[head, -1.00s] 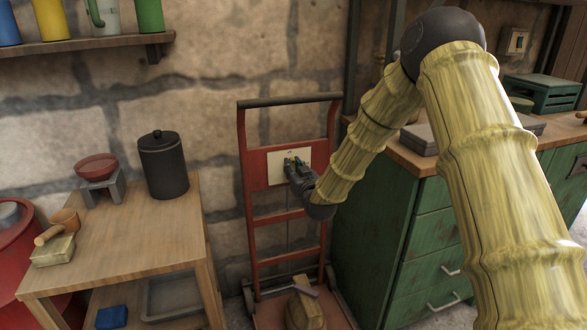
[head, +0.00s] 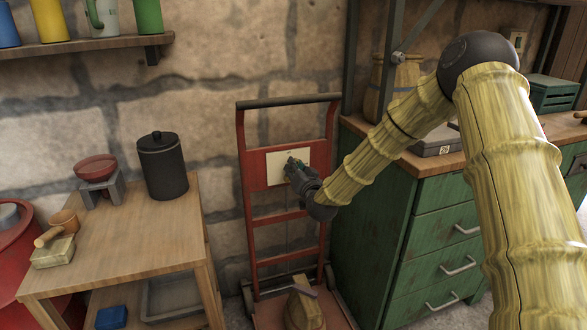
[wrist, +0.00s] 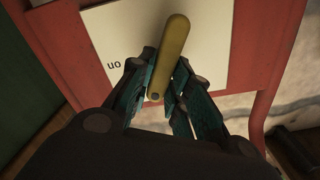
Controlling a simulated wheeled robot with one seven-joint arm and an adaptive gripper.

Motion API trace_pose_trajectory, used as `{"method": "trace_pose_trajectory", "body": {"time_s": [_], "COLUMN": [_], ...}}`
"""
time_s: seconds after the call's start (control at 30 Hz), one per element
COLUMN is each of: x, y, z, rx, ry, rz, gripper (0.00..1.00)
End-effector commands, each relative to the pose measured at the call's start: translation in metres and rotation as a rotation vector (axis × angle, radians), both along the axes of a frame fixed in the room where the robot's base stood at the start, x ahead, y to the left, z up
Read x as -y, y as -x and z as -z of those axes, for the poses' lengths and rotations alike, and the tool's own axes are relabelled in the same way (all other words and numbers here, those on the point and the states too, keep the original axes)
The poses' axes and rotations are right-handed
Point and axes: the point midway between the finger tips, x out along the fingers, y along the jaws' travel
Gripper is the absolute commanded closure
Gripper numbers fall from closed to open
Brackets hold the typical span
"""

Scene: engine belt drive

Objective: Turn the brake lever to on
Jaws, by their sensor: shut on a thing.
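The brake lever (wrist: 172,50) is a yellowish bar with a small dark dot near its lower end in the wrist view. It tilts slightly right of upright there, in front of a cream plate (wrist: 105,30) on a red frame. The word "on", upside down, is on the plate left of the lever. My gripper (wrist: 160,78) is shut on the lever, one teal finger on each side near the dotted end. In the head view my gripper (head: 293,163) is at the plate (head: 276,167) and hides most of the lever.
The plate is on a red hand truck (head: 242,150) against the stone wall. A wooden table (head: 130,230) with a black canister (head: 162,167) stands left. A green cabinet (head: 375,225) stands close on the right, under my arm. A wrapped bundle (head: 304,307) sits at the truck's base.

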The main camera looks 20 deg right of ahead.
Motion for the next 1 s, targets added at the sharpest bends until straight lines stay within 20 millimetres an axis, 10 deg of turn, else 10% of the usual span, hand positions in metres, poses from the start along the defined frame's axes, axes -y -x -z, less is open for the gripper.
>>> {"method": "trace_pose_trajectory", "body": {"time_s": [1.0], "x": [0.011], "y": [0.0], "z": [0.015], "rx": [-0.031], "ry": [-0.919], "rz": [0.003], "gripper": [1.0]}}
